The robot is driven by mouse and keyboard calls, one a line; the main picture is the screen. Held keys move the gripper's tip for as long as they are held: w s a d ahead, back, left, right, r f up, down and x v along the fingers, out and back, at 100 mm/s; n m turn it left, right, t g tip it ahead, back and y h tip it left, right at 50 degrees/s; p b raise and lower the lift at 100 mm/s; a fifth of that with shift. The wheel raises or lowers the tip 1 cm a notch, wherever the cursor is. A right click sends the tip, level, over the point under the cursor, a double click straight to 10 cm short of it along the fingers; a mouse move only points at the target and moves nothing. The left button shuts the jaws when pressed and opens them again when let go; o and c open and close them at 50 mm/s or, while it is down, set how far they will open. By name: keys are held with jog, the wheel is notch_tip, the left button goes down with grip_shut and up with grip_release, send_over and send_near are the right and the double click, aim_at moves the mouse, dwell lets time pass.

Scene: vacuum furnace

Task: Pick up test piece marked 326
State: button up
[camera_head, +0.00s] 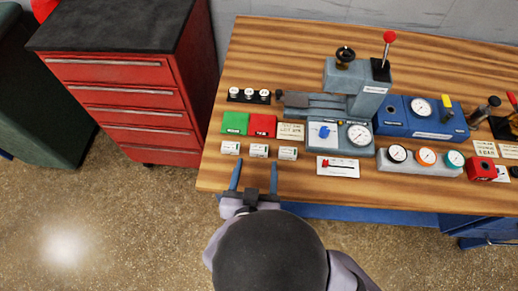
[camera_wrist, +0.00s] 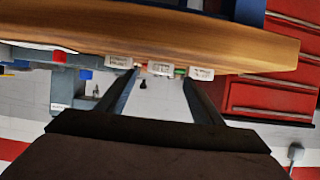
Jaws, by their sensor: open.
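Three small white test pieces stand in a row near the bench's front edge: left (camera_head: 230,148), middle (camera_head: 259,150) and right (camera_head: 288,153). Their markings are too small to read, so I cannot tell which is 326. My gripper (camera_head: 255,175) is open and empty, its blue fingers pointing at the row from the front edge, apart from the pieces. In the wrist view, my gripper (camera_wrist: 160,77) has the middle piece (camera_wrist: 160,68) between its fingertips in the picture. The other two pieces show to its left (camera_wrist: 120,62) and right (camera_wrist: 200,73).
Behind the pieces on the wooden bench (camera_head: 300,45) lie a green pad (camera_head: 235,123), a red pad (camera_head: 262,126) and a label card (camera_head: 290,131). A grey machine (camera_head: 360,90) with gauges stands behind right. A red drawer cabinet (camera_head: 130,90) stands left.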

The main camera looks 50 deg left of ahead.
aim_at(258, 153)
jog(key=shift+p+x, duration=0.4)
jog(key=shift+x, duration=2.15)
jog(key=shift+c, duration=0.2)
jog(key=c, duration=1.3)
jog(key=shift+r, duration=0.15)
jog(key=shift+r, duration=4.9)
